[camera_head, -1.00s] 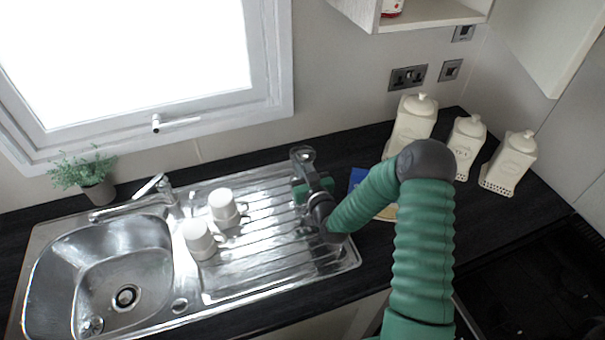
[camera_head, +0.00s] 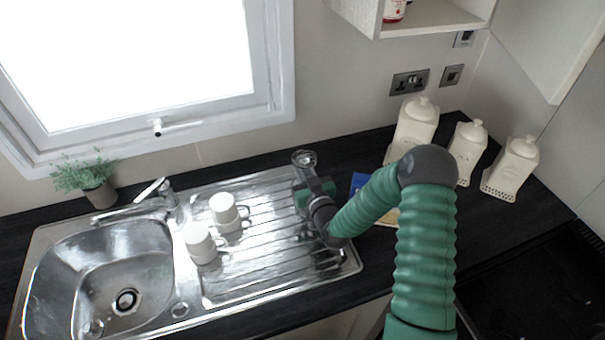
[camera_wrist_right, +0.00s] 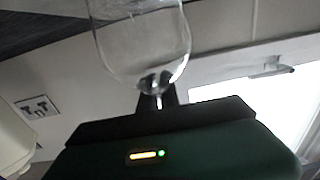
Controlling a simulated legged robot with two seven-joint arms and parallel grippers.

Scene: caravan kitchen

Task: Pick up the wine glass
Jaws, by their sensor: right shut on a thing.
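The clear wine glass (camera_head: 304,158) is at the back right of the steel drainer in the head view, at the end of my right arm. My right gripper (camera_head: 309,180) is shut on it. In the right wrist view the glass bowl (camera_wrist_right: 142,45) rises above my right gripper (camera_wrist_right: 158,94), whose dark fingers close around the stem just below the bowl. The glass foot is hidden behind the gripper. I cannot tell whether the glass is clear of the drainer. My left gripper is not in view.
Two white mugs (camera_head: 224,208) (camera_head: 200,243) stand on the drainer (camera_head: 262,262) left of my gripper. The sink (camera_head: 112,275) and tap (camera_head: 150,190) are further left. A blue item (camera_head: 358,182) lies behind my forearm. Cream canisters (camera_head: 466,148) stand at the right, below an open shelf (camera_head: 430,14).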

